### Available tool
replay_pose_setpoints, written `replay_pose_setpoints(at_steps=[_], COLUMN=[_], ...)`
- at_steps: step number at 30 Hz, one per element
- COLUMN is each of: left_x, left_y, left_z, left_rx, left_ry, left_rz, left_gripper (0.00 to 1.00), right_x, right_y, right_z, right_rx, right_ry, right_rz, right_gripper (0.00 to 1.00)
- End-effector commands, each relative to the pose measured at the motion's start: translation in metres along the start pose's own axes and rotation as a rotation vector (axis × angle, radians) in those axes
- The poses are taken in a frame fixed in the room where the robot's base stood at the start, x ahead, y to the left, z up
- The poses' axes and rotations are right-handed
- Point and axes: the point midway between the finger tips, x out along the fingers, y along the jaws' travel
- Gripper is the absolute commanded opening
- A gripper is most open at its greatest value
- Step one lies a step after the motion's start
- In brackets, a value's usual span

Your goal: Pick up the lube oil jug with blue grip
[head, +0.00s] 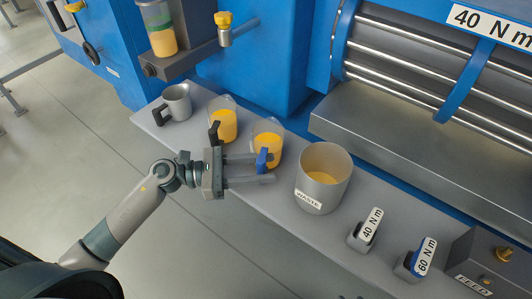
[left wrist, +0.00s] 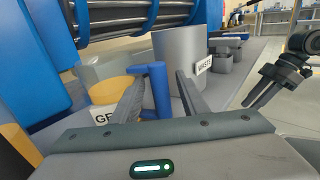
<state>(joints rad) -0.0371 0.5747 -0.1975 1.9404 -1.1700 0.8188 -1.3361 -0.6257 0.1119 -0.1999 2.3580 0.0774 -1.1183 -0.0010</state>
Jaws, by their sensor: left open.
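The lube oil jug with the blue grip (head: 268,139) is a clear jug of yellow-orange oil standing on the grey shelf. Its blue grip (head: 262,158) faces my left gripper (head: 265,168). My left gripper is open, with its fingers reaching to either side of the blue grip. In the left wrist view the blue grip (left wrist: 158,92) stands between the two fingers, nearer the left one; I cannot tell whether they touch. The jug's label is partly hidden by the left finger. A dark gripper, apparently my right one (left wrist: 250,100), shows at the right; its jaw state is unclear.
A similar jug with a black grip (head: 222,122) stands close left, and a grey mug (head: 177,102) beyond it. The grey WASTE container (head: 323,180) stands close right. Labelled 40 N m (head: 362,236) and 60 N m (head: 412,263) items sit farther right. The blue machine rises behind the shelf.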

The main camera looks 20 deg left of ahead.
Motion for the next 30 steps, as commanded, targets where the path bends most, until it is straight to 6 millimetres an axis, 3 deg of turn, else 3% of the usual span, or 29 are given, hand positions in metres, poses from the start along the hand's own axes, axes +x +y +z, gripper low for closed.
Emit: replay_pose_setpoints(at_steps=[14, 19, 30], left_x=[0.0011, 0.001, 0.0011], left_y=[0.0, 0.0, 0.0003], left_z=[-0.0004, -0.0004, 0.0009], left_rx=[0.0, 0.0, 0.002], left_ry=[0.001, 0.001, -0.001], left_rz=[0.0, 0.0, 0.0], left_gripper=[0.4, 0.02, 0.0], right_x=[-0.0015, -0.0024, -0.0031], right_y=[-0.0003, -0.0026, -0.0032], right_z=[-0.0027, -0.0003, 0.0022], right_rx=[0.0, 0.0, 0.001], right_ry=[0.006, 0.003, -0.001], right_rz=[0.0, -0.004, -0.005], right_gripper=[0.31, 0.31, 0.31])
